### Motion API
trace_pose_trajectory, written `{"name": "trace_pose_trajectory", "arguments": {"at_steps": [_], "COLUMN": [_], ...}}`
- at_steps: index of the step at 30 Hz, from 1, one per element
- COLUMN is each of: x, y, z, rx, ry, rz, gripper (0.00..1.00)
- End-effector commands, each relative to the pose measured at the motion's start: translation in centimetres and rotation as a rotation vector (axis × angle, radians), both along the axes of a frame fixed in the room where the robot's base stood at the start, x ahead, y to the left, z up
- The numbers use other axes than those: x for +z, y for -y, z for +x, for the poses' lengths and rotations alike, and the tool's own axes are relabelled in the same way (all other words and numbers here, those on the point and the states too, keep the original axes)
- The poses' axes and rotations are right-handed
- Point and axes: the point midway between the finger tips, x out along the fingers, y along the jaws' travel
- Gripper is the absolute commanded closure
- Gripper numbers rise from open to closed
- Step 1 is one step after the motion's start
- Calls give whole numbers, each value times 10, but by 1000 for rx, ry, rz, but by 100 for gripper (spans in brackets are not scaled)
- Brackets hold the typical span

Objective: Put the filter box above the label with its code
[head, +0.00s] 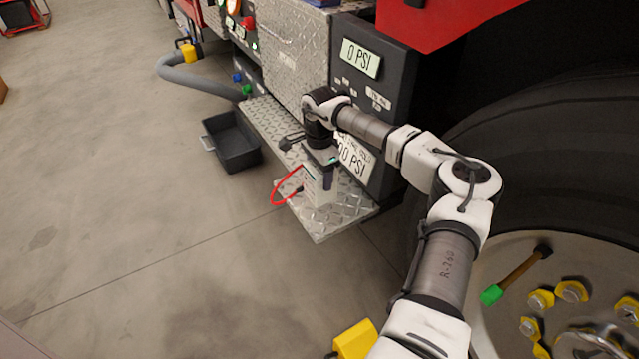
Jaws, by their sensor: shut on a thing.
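My gripper (322,160) points down over the diamond-plate bumper step and is shut on a pale grey box (319,190), which I take to be the filter box. The box is upright, at or just above the step; contact with the plate is unclear. No code on it is readable. A dark panel behind carries a "0 PSI" sign (361,58) with small white labels (378,98) below it, too small to read. A second PSI sign (355,157) lower down is partly hidden by my arm.
The diamond-plate step (345,210) has bare plate in front of the box. A red loop (283,187) lies left of the box. A dark open bin (235,150) stands on the floor to the left. A grey hose (195,82) runs behind it. A large wheel (570,250) is at right.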

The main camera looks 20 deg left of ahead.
Motion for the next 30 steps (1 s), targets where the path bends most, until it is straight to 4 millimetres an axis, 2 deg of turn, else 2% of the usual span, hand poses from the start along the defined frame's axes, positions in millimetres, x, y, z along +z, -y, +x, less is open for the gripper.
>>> {"name": "trace_pose_trajectory", "arguments": {"at_steps": [3, 7, 18, 19, 23, 30], "x": [-19, -34, -39, -39, -38, -38], "y": [-1, 0, 0, 0, 0, 0], "z": [0, 0, 0, 0, 0, 0], "rx": [0, 1, 1, 1, 1, 1], "ry": [-2, -2, 0, -1, -1, -1], "rz": [2, 1, 1, 1, 1, 1], "gripper": [75, 75, 75, 34, 17, 17]}}
